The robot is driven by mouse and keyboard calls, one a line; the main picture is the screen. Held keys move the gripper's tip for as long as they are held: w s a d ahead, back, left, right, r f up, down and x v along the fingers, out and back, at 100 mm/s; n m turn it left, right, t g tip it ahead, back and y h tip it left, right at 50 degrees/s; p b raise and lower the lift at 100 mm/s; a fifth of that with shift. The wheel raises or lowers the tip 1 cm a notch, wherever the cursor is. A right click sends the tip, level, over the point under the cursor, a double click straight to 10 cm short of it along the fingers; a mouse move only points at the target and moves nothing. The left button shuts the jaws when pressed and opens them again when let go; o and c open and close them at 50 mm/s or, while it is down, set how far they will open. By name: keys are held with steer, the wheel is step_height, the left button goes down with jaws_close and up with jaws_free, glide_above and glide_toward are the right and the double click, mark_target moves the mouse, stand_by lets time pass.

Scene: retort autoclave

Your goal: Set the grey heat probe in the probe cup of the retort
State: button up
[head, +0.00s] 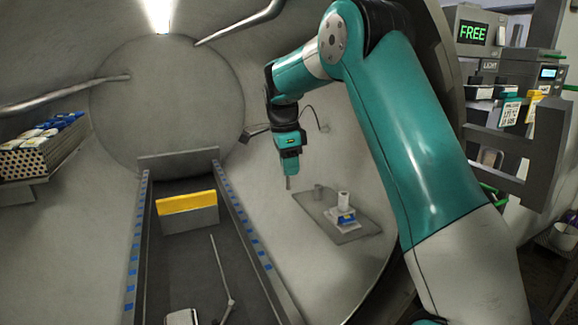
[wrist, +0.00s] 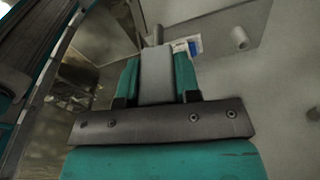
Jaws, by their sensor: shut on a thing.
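My gripper (head: 289,170) is shut on the grey heat probe (wrist: 156,75), which stands out from between the two teal fingers in the wrist view. In the head view the probe's thin grey end (head: 288,184) points down, in the air left of a grey shelf plate. A small grey cylinder (head: 318,191), which looks like the probe cup, stands at the plate's back left. The probe is apart from it. A whiter cylinder (head: 343,198) stands to its right, by a white and blue item. I cannot tell whether the cup is hollow.
The grey shelf plate (head: 360,232) is on the retort's right wall. A railed track (head: 136,240) with a yellow-topped block (head: 187,204) runs along the middle. A rack (head: 35,155) of packs is on the left. A panel outside reads FREE (head: 473,33).

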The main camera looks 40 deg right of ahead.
steer(key=shift+r+p, duration=1.6)
steer(key=shift+r, duration=0.6)
steer(key=shift+f, duration=0.15)
steer(key=s+a+f+n, duration=0.3)
steer(key=a+f+n, duration=0.1)
steer(key=f+n, duration=0.3)
steer(key=s+a+f+n+t+p, duration=0.1)
steer(key=s+a+f+n, duration=0.2)
steer(key=a+f+n, duration=0.2)
steer(key=s+a+f+n+t+y+p, duration=0.1)
steer(key=s+a+f+n, duration=0.2)
steer(key=f+n, duration=0.6)
steer(key=shift+s+a+f+n, duration=0.15)
steer(key=shift+s+a+n, duration=0.1)
steer(key=shift+a+n, duration=0.75)
